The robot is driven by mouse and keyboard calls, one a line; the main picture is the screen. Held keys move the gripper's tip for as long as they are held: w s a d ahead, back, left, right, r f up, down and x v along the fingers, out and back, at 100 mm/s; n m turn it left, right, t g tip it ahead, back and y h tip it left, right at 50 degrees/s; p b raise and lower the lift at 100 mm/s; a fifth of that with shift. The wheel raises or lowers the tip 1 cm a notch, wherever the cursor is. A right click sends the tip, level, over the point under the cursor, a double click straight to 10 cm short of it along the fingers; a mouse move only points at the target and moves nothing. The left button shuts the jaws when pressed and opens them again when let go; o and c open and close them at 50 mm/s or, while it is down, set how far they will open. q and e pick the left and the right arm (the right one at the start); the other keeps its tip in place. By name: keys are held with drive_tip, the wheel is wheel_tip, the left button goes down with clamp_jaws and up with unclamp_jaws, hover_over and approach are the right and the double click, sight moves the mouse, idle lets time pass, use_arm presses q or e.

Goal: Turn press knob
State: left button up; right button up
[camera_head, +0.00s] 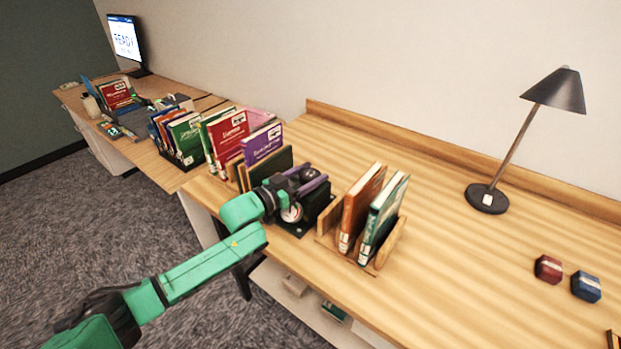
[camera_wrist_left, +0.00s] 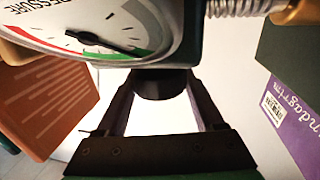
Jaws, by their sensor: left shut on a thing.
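The black press knob (camera_wrist_left: 162,84) sits below the gauge. My left gripper (camera_wrist_left: 160,100) has one finger on each side of the knob and is shut on it. In the head view my green left arm reaches the front of the press and hides part of it. My right gripper is not in view.
A wooden rack (camera_head: 387,246) with an orange and a green book stands close right of the press. Several upright books (camera_head: 228,135) stand behind left. A black lamp (camera_head: 487,198), a red block (camera_head: 548,268) and a blue block (camera_head: 586,286) are farther right. The desk's middle right is clear.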

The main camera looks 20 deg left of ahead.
use_arm(q)
drive_tip(key=shift+a+m+g+h+b, duration=0.15)
drive_tip(key=shift+m+g+h+b, duration=0.75)
drive_tip(key=shift+m+h, duration=0.25)
drive_tip(key=shift+m+g+h, duration=0.75)
drive_tip(key=shift+g+h, duration=0.3)
drive_tip(key=shift+g, duration=0.05)
drive_tip(key=o, duration=1.4)
drive_tip(key=shift+c, duration=0.2)
drive_tip(key=shift+s+a+b, duration=0.3)
drive_tip(key=shift+b, duration=0.05)
drive_tip(key=b+v, duration=0.2)
drive_tip(key=v, duration=1.1)
drive_tip(key=shift+s+a+b, duration=0.15)
drive_tip(key=shift+a+b, duration=0.1)
drive_tip(key=shift+b, duration=0.1)
